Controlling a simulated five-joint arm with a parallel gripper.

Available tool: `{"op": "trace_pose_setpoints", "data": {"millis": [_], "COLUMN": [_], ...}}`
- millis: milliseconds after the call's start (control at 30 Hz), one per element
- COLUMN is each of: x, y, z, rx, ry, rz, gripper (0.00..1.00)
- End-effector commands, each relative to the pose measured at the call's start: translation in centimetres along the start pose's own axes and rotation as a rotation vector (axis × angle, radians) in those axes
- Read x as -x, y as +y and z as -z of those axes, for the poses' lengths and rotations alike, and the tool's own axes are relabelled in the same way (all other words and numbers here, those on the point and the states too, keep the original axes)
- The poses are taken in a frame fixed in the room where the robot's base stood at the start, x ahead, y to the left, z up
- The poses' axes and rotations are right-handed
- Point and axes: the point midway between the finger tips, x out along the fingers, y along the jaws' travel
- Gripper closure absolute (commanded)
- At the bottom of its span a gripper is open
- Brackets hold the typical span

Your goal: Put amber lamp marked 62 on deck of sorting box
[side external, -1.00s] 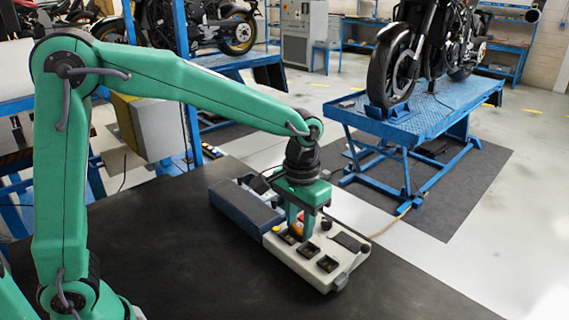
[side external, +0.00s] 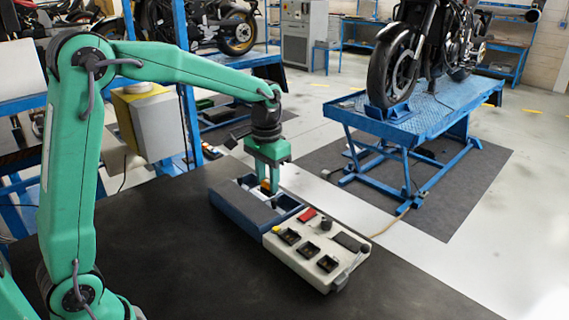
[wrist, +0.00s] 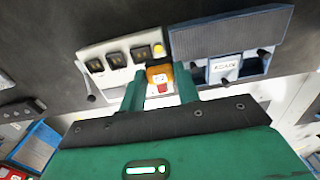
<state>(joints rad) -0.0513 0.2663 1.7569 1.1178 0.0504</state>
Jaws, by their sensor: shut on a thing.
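My gripper (side external: 266,186) is shut on an amber lamp (wrist: 158,73) and holds it up near the sorting box; the lamp shows as a small orange patch between the fingers in the side view (side external: 265,184). I cannot read its marking. The sorting box (side external: 232,209) is blue-grey, with a flat dark deck (side external: 254,204) along one side and open compartments along the other. In the side view my fingers appear over the compartment side. In the wrist view (wrist: 162,84) the deck (wrist: 232,36) lies up and right of the lamp.
A white panel (side external: 346,270) adjoins the box, with three dark sockets, a red block (side external: 306,214), a black knob (side external: 326,224) and a yellow button (side external: 277,229). A white labelled piece (wrist: 224,68) sits in a compartment. The dark table (side external: 180,270) is clear in front.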

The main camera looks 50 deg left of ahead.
Motion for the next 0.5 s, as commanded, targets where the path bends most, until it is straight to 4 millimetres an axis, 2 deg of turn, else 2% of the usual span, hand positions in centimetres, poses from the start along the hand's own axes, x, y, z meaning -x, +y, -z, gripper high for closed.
{"op": "trace_pose_setpoints", "data": {"millis": [33, 200, 500], "x": [0.1, 0.2, 0.2], "y": [-1.1, -3.0, -3.6], "z": [0.1, 0.2, 0.2], "rx": [0.004, 0.002, 0.0], "ry": [0.0, 0.0, -0.001], "rz": [0.0, 0.0, 0.0], "gripper": [0.9, 0.9, 0.9]}}
